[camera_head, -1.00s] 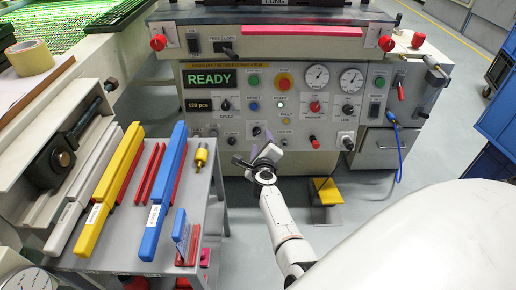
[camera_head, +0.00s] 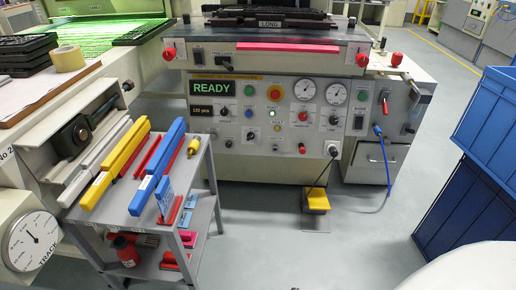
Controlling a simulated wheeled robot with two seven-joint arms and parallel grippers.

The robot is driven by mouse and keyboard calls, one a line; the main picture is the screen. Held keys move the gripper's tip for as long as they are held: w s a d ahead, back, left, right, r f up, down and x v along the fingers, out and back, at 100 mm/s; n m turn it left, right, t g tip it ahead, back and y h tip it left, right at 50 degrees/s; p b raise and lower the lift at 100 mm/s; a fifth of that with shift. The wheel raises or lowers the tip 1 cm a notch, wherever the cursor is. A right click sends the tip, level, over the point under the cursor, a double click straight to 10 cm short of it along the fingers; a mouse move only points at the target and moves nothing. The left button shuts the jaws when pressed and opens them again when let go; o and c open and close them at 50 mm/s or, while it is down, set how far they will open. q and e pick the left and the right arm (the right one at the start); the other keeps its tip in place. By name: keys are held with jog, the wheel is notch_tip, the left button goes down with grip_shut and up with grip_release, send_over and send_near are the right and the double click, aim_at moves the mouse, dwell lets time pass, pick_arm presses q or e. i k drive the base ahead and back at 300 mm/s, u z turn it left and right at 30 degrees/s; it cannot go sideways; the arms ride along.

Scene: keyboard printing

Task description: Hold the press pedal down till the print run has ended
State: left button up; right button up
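The yellow press pedal (camera_head: 317,199) stands on the floor in front of the press (camera_head: 275,120), on a small grey base, with a black cable running up to the panel. Nothing is touching it in view. The press display (camera_head: 215,88) reads READY in green, with a 120 pcs counter (camera_head: 200,112) below it. Neither of my grippers is in view. A white part of my own body fills the lower right corner.
A grey cart (camera_head: 150,215) with yellow, blue and red bars stands at the left. Blue crates (camera_head: 480,150) stand at the right. A blue cable (camera_head: 385,165) hangs to the floor beside the press. The floor before the pedal is clear.

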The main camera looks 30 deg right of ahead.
aim_at(317, 199)
jog(key=z, duration=2)
jog(key=k, duration=0.1)
jog(key=u, duration=2.55)
jog(key=i, duration=0.45)
jog(key=z, duration=0.3)
jog(key=k, duration=0.2)
jog(key=z, duration=2)
